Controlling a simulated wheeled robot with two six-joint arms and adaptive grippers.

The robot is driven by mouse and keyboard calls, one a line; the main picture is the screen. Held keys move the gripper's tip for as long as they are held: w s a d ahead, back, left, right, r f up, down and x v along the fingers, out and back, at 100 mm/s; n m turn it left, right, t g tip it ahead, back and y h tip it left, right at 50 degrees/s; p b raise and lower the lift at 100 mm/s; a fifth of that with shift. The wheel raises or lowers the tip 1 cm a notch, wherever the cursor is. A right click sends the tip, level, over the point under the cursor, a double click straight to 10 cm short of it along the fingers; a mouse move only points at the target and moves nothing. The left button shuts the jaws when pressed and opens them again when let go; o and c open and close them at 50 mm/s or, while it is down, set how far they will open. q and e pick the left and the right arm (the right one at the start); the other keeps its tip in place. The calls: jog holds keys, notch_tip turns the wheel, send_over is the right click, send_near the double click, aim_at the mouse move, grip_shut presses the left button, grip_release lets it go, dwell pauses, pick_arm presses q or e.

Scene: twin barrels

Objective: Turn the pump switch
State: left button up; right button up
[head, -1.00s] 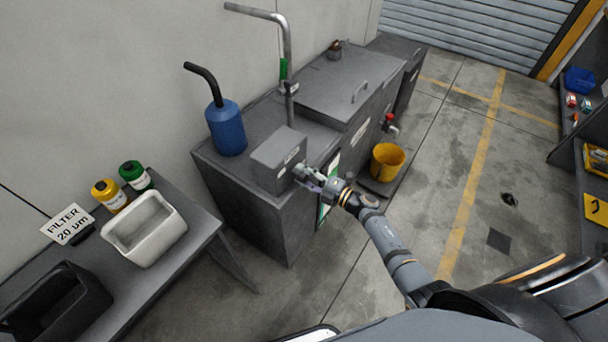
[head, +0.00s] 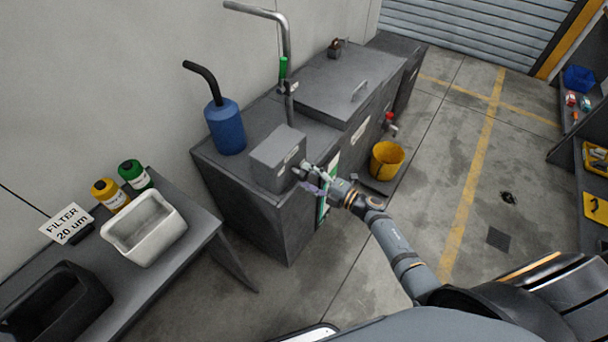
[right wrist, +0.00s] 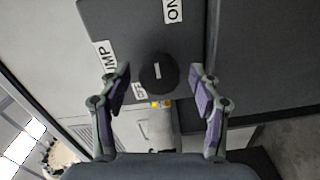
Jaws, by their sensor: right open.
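The pump switch is a round black knob (right wrist: 158,75) with a short white mark, on the face of a grey switch box (head: 268,162). In the right wrist view the mark stands roughly upright in the picture. An ON label (right wrist: 173,10) is above right of the knob, an OFF label (right wrist: 139,91) is below left, and a partly hidden PUMP label (right wrist: 104,58) is at left. My right gripper (right wrist: 160,72) is open, with one finger on each side of the knob and a gap to each. It also shows in the head view (head: 312,180), beside the box. My left gripper is out of view.
The box stands on a grey cabinet (head: 240,210) with a blue canister (head: 226,128), a pipe (head: 287,45) and a lidded tank section (head: 350,85). A yellow bucket (head: 386,160) is beyond my right arm. A bench (head: 205,235) is at left. Open floor lies at right.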

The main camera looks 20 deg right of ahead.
jog(key=v, duration=1)
jog(key=shift+s, duration=0.1)
jog(key=s+d+f+m+g+h, duration=0.1)
jog(key=s+d+f+m+h, duration=0.3)
jog(key=f, duration=0.4)
jog(key=s+d+f+m+g+h, duration=0.1)
jog(key=s+d+f+m+h, duration=0.15)
jog(key=f+m, duration=0.5)
jog(key=s+d+f+m+g+h, duration=0.1)
jog(key=s+d+f+m+h, duration=0.25)
jog(key=f, duration=0.65)
jog(key=s+a+f+m+g, duration=0.2)
jog(key=s+f, duration=0.3)
jog(key=s, duration=0.4)
jog(key=s+a+f+m+g+h, duration=0.1)
jog(key=s+a+f+m+g, duration=0.1)
jog(key=s, duration=0.8)
jog(key=s+a+f+m+g, duration=0.2)
jog(key=s+f+m+g, duration=0.2)
jog(key=s+f, duration=0.3)
jog(key=s+g, duration=0.1)
jog(key=s, duration=0.1)
jog(key=shift+s+f+g+h, duration=0.3)
jog(key=shift+s+f, duration=0.05)
jog(key=shift+f, duration=0.05)
jog(key=shift+a, duration=0.15)
